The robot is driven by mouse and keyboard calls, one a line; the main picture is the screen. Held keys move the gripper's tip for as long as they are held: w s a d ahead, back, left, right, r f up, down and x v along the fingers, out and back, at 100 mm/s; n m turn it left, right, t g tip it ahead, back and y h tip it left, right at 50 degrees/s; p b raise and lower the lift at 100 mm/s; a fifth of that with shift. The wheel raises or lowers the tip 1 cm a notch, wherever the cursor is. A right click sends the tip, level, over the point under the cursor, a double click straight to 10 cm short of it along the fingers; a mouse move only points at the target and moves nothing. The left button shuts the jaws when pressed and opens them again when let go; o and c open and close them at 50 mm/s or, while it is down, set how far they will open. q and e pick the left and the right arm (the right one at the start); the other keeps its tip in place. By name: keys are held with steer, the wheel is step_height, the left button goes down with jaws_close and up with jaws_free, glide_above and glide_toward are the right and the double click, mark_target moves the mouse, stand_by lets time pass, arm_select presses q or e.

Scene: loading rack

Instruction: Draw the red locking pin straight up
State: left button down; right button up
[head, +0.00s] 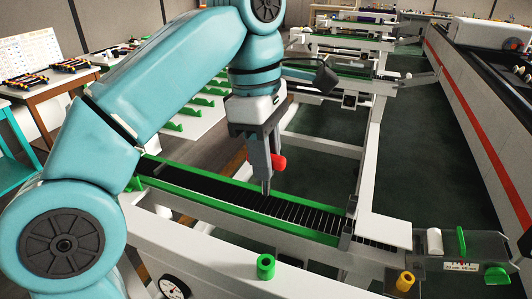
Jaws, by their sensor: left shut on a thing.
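The red locking pin (278,161) shows as a small red head beside the fingers of my left gripper (265,186). The gripper points straight down and is shut on the pin. The fingers hide most of the pin, so I cannot tell whether its lower end is in a hole or free. The fingertips are over the black slatted track (285,211) between green rails. My right gripper is not in view.
A round gauge (173,288) is at the bottom left. A white plate (385,228) and a clear box with green parts (475,252) lie right. My left arm covers much of the left side.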

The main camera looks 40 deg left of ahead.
arm_select(q)
steer(key=shift+r+p, duration=0.95)
steer(key=shift+r, duration=0.35)
